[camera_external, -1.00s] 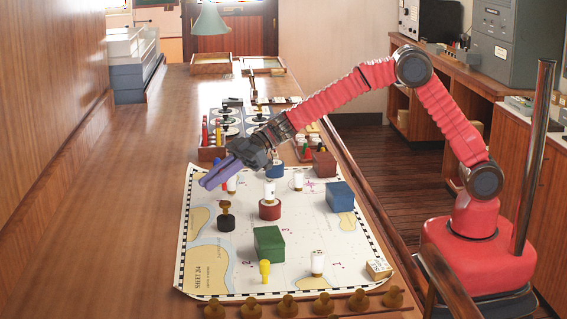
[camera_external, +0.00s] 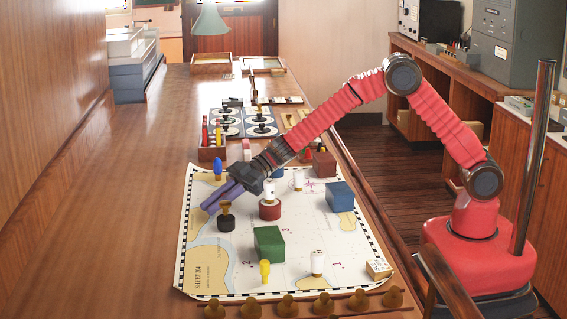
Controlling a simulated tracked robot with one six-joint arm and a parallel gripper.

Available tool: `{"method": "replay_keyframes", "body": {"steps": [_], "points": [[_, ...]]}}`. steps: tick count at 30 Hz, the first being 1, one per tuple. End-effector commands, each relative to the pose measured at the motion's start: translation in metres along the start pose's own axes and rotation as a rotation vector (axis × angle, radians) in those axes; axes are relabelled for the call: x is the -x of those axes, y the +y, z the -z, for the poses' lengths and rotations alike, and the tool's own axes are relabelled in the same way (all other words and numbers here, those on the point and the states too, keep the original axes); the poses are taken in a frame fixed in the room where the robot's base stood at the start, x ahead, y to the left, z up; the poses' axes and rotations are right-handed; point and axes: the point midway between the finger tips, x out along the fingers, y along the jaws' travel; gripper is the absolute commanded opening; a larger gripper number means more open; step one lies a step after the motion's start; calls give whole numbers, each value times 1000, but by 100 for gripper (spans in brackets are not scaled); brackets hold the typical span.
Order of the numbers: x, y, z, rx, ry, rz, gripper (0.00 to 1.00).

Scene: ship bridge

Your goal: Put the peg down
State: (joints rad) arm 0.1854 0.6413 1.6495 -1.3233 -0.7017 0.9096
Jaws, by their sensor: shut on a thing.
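My gripper (camera_external: 222,199), with long purple fingers, points down and left, low over the upper left part of the chart (camera_external: 207,272). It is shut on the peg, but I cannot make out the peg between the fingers. A blue peg (camera_external: 217,168) stands on the chart just behind the fingers, apart from them. A yellow peg (camera_external: 265,271) stands at the near side in front of a green block (camera_external: 269,244).
A red drum with a white cylinder (camera_external: 270,208) stands right of my gripper. A blue block (camera_external: 340,197), a dark red block (camera_external: 324,164) and a white cylinder (camera_external: 317,262) are also on the chart. A peg rack (camera_external: 212,152) stands behind. The table at left is clear.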

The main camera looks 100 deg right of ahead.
Motion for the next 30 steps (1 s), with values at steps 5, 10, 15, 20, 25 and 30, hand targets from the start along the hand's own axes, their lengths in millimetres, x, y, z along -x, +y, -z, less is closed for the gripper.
{"method": "replay_keyframes", "body": {"steps": [5, 10, 15, 20, 25, 30], "points": [[0, 0, 0, 0, 1, 0, 0], [-1, 0, -2, 0, 0, 0, 0], [-1, 0, -2, 0, 0, 0, 28], [-1, 0, -2, 0, 0, 0, 35], [-1, 0, -1, 0, 1, 0, 35], [4, 1, 1, -1, 1, -1, 35]]}}
